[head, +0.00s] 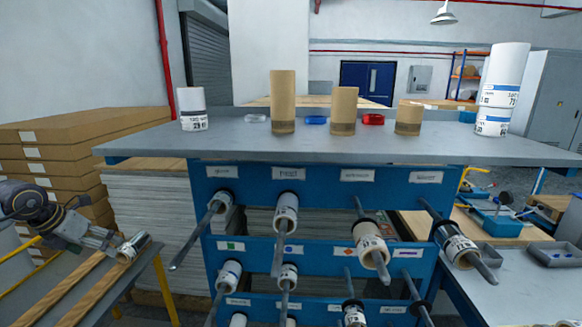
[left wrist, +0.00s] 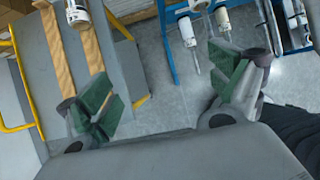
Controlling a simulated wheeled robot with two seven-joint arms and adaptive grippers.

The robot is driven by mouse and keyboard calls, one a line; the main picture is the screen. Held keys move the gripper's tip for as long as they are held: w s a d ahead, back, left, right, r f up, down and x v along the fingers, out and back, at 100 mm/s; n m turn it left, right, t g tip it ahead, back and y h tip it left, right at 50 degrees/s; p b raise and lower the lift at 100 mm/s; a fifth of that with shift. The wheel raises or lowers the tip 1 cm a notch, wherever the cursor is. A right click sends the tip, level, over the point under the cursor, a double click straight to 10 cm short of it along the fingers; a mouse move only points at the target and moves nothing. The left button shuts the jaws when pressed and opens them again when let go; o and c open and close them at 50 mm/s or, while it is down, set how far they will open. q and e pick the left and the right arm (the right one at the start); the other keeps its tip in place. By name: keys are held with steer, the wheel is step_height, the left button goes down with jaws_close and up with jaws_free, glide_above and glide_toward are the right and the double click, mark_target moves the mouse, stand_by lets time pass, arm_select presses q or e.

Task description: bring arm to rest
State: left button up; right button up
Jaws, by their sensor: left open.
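My left gripper (head: 103,240) is at the left of the head view, over the side table with the wooden rails. In the left wrist view its green-padded fingers (left wrist: 165,88) are spread wide with nothing between them. A white-labelled roll (head: 134,247) lies on the rails just past the gripper in the head view. In the left wrist view a roll (left wrist: 76,14) sits on the rails at the top left, apart from the fingers. My right gripper is in neither view.
A blue rack (head: 330,215) carries several rolls on pegs sticking out towards me. Its grey top (head: 330,150) holds brown and white rolls. Stacked cartons (head: 80,130) stand behind the side table. A yellow frame (head: 163,285) edges that table. Floor shows between table and rack.

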arm_select(q)
steer(key=w+d+f+n+t+h, duration=0.4)
steer(key=w+d+f+n+h, duration=0.3)
steer(key=w+d+f, duration=0.75)
steer(key=s+a+f+n+t+y, duration=0.15)
steer(key=f+n, duration=0.35)
steer(key=f, duration=0.6)
steer(key=s+a+f+n+y, duration=0.1)
steer(key=s+f+n+y, duration=0.2)
steer(key=f, duration=0.7)
steer(key=s+a+f+n+t, duration=0.1)
steer(key=s+f+n, duration=0.2)
steer(key=f+n, duration=0.55)
steer(key=s+d+f+n+g+y, duration=0.2)
steer(key=s+f+n, duration=0.1)
steer(key=s+f, duration=0.95)
steer(key=s+d+f+n+g+y, duration=0.2)
steer(key=s+f+n+g, duration=0.1)
steer(key=s+f, duration=0.95)
steer(key=s+d+f+n+g, duration=0.1)
steer(key=s+d+f, duration=0.3)
steer(key=s, duration=0.6)
steer(key=s+d+f+n+g, duration=0.2)
steer(key=s+d+f+g, duration=0.1)
steer(key=s, duration=0.7)
steer(key=s+d+f+n+g, duration=0.1)
steer(key=s+d+f+g, duration=0.1)
steer(key=s+d+f, duration=0.3)
steer(key=s, duration=0.4)
steer(key=shift+s, duration=0.4)
